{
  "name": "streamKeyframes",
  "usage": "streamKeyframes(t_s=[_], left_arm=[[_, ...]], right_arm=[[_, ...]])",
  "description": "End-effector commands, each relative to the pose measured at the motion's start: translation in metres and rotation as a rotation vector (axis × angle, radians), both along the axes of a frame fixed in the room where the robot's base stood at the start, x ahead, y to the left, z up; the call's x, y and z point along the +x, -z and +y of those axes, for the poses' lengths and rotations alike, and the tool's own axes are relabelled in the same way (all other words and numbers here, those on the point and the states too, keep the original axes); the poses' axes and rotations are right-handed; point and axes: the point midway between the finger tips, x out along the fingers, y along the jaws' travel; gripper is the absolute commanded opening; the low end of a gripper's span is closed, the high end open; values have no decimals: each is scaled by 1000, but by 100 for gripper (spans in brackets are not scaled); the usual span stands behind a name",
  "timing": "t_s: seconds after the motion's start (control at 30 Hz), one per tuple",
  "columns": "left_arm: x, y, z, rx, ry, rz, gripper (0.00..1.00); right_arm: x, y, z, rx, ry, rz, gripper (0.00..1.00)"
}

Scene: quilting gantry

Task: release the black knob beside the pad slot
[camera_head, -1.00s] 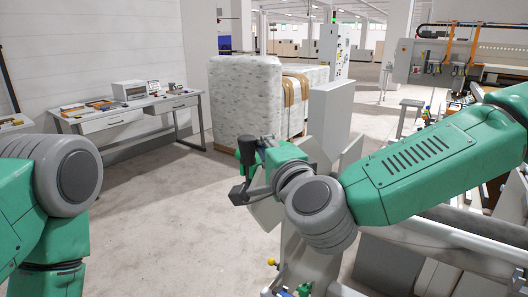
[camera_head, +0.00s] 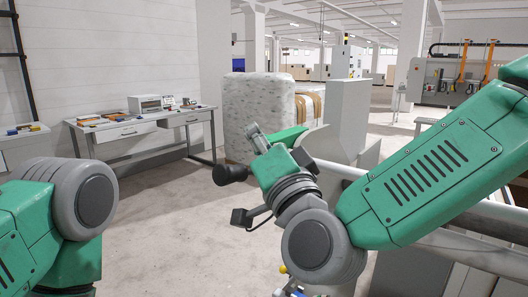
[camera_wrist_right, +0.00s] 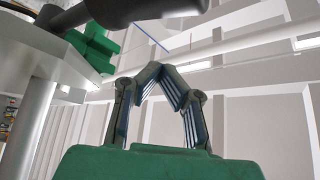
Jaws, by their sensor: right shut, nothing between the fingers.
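My right gripper (camera_head: 257,137) points up and away from me in the head view. In the right wrist view its two fingers (camera_wrist_right: 155,69) meet at the tips with nothing between them. A black cylinder (camera_head: 230,175) sticks out left of my right wrist. A black rounded cylinder (camera_wrist_right: 125,9) also crosses the top of the wrist view, clear of the fingers. I cannot tell whether it is the task's knob or part of my arm. I cannot make out the pad slot. My left arm shows at the left edge, but its gripper is out of frame.
A grey upright panel (camera_head: 345,115) stands just beyond my right gripper. A wrapped pallet load (camera_head: 258,103) is behind it. A workbench (camera_head: 123,141) stands by the left wall. A grey rail (camera_head: 470,258) runs under my right arm. The floor at centre left is clear.

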Motion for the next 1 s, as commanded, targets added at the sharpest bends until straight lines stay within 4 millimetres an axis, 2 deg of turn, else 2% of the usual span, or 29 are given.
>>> streamKeyframes(t_s=[0.03, 0.5, 0.8, 1.0], left_arm=[[0, 15, 0, 0, 0, 0, 40], [0, 87, 0, 0, 0, 0, 40], [0, 115, 0, 0, 0, 0, 40], [0, 125, 0, 0, 0, 0, 40]], right_arm=[[-4, 9, 3, -28, -1, -38, 0], [-27, 39, 20, -287, 1, -396, 0], [-35, 55, 25, -418, 0, -575, 0], [-37, 62, 27, -424, 0, -584, 0]])
